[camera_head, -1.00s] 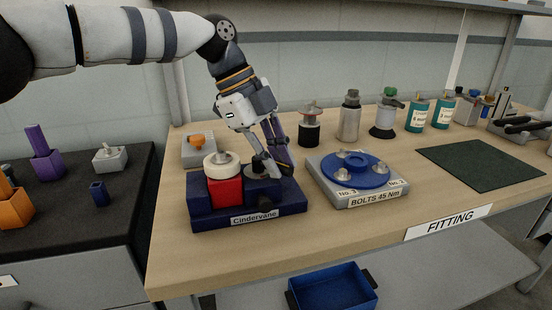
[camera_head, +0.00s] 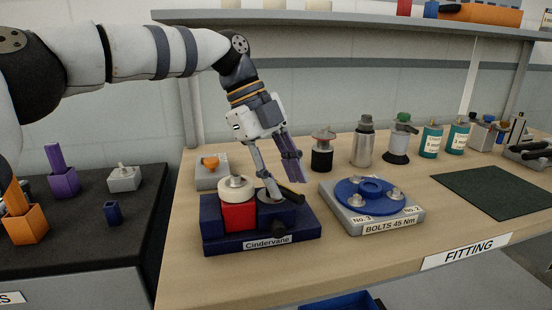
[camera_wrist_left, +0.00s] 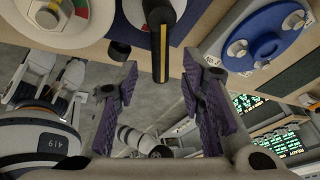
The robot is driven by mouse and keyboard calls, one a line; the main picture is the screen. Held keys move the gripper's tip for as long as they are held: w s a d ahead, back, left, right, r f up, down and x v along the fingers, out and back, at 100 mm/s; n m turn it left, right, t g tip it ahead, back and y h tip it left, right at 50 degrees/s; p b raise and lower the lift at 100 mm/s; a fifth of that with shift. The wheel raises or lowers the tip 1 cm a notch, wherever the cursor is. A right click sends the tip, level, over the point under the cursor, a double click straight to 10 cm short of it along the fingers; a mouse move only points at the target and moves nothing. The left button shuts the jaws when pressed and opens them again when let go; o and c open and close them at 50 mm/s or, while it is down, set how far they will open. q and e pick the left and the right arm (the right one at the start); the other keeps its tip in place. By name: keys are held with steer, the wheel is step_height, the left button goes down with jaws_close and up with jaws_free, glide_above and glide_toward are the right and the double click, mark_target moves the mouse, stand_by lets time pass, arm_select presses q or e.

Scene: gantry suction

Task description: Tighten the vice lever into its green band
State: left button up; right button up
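The vice (camera_head: 261,240) is a dark blue block labelled Cindervane, with a red block (camera_head: 238,216) and a cream round cap (camera_head: 236,189) on its left. Its black lever (camera_head: 292,198) points right from a grey hub. In the left wrist view the lever (camera_wrist_left: 162,48) is a black bar with a yellow stripe. My left gripper (camera_head: 287,188) is over the lever. Its purple fingers (camera_wrist_left: 160,70) are spread with the lever's end between them, a gap showing on both sides. A round dial with green, yellow and red segments (camera_wrist_left: 60,14) is at upper left; which band the lever meets is unclear. My right gripper is not in view.
A grey bolt plate with a blue disc (camera_head: 368,190) stands close right of the vice. A grey block with an orange knob (camera_head: 211,168) is behind it. Several canisters (camera_head: 363,143) line the back. A dark green mat (camera_head: 492,191) lies at the right.

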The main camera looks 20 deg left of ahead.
arm_select(q)
steer(key=v, duration=1)
